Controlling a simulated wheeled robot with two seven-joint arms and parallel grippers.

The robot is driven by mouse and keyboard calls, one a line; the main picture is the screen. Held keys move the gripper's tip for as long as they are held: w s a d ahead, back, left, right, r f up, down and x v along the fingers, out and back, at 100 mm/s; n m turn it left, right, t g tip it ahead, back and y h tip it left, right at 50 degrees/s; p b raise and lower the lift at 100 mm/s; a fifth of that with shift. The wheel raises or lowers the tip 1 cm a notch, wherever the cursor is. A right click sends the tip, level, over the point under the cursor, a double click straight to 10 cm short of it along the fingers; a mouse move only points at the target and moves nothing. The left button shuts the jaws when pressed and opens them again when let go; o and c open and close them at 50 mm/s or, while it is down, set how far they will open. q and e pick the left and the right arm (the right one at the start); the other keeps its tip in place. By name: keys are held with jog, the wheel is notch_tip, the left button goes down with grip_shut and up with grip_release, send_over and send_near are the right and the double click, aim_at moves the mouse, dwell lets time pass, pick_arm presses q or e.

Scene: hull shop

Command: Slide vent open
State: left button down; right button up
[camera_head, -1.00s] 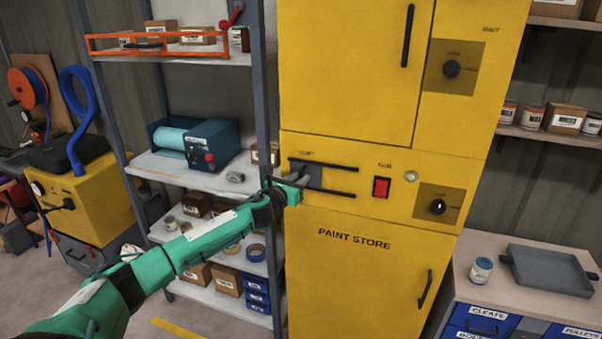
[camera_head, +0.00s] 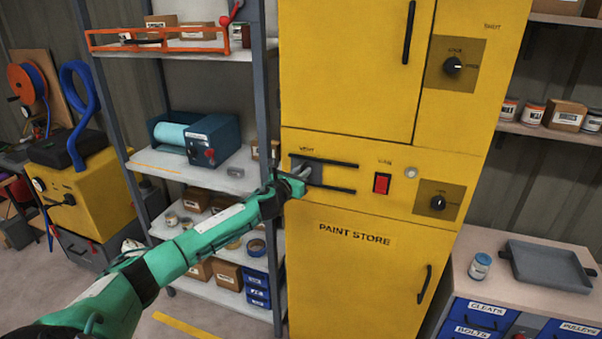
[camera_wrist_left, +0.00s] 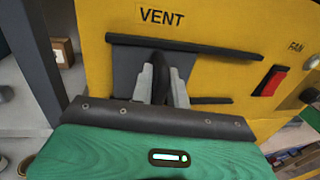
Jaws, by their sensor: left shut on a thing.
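The vent is a grey sliding plate (camera_wrist_left: 127,68) between two dark horizontal rails (camera_head: 325,162) on the yellow paint store cabinet (camera_head: 345,270). The plate sits at the left end of the rails, under the VENT label (camera_wrist_left: 162,16) in the left wrist view. My left gripper (camera_head: 300,172) reaches in from the left. In the left wrist view its two grey fingers (camera_wrist_left: 166,82) are shut on the dark upright vent handle (camera_wrist_left: 176,62). In the head view the gripper hides part of the plate. My right gripper is not in view.
A red fan switch (camera_head: 382,183) and a dark knob (camera_head: 438,203) sit right of the rails. A grey shelf rack (camera_head: 262,100) with boxes and a blue machine (camera_head: 210,140) stands close to my left arm. A worktop with a tray (camera_head: 548,265) is at the right.

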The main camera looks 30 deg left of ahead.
pick_arm(q)
jog(key=d, duration=0.3)
jog(key=w+d+p, duration=0.1)
jog(key=d, duration=0.3)
jog(key=w+d+p, duration=0.1)
jog(key=d, duration=0.2)
jog(key=shift+w+d, duration=0.2)
jog(key=shift+d, duration=0.15)
jog(key=shift+a, duration=0.1)
jog(key=c, duration=1.6)
grip_release()
jog(key=shift+w+d+r, duration=0.1)
jog(key=shift+w+d, duration=0.05)
jog(key=shift+d, duration=0.15)
jog(key=shift+o, duration=0.2)
jog(key=shift+a+r, duration=0.1)
jog(key=shift+a, duration=0.1)
